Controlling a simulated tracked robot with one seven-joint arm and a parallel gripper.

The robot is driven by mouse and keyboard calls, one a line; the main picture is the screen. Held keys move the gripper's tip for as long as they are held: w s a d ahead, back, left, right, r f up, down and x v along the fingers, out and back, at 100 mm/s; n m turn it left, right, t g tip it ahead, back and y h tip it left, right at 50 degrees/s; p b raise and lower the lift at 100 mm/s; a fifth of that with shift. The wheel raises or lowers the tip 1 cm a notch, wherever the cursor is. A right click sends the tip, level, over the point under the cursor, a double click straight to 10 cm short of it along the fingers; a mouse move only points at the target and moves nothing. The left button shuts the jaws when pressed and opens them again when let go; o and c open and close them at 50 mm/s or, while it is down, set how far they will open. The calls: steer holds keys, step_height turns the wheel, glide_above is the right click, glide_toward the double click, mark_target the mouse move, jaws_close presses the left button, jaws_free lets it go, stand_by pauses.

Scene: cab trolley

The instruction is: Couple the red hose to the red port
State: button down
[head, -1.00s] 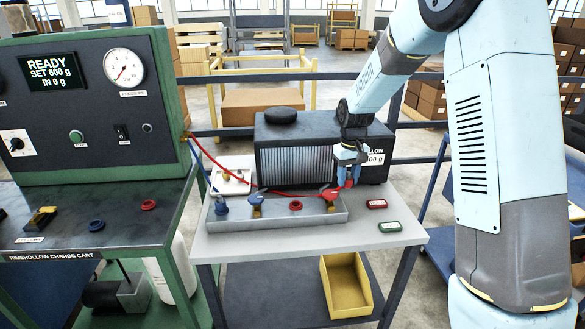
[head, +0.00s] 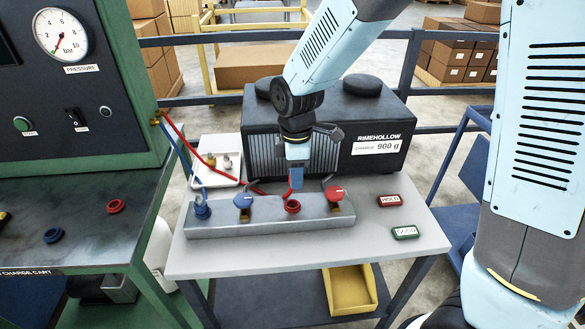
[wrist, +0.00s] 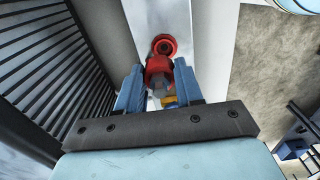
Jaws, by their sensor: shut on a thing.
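My gripper (head: 296,178) is shut on the red hose's coupler (wrist: 158,72), which sits between the blue fingers in the wrist view. In the head view the fingers hide most of the coupler, and the red hose (head: 210,158) sags from the cart toward them. The red port (head: 292,206) is a red ring on the grey manifold, just below and in front of the gripper. A red ring (wrist: 163,46) shows beyond the coupler in the wrist view. The coupler looks close above the port; I cannot tell whether they touch.
The blue hose (head: 180,152) ends at a blue fitting (head: 202,208) on the manifold (head: 270,228). A blue-handled valve (head: 243,202) and a red-handled valve (head: 335,194) flank the red port. The dark RIMEHOLLOW unit (head: 385,125) stands behind. Red and green labelled blocks (head: 389,200) lie right.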

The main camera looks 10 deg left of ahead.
steer(key=shift+s+a, duration=0.25)
steer(key=shift+a, duration=0.1)
steer(key=shift+s+f, duration=0.1)
steer(key=shift+f, duration=2.8)
steer(key=shift+f, duration=0.45)
stand_by(0.6)
steer(key=c, duration=0.6)
jaws_free()
steer(key=shift+c, duration=0.2)
step_height(320, 180, up, 14)
steer(key=shift+f, duration=0.15)
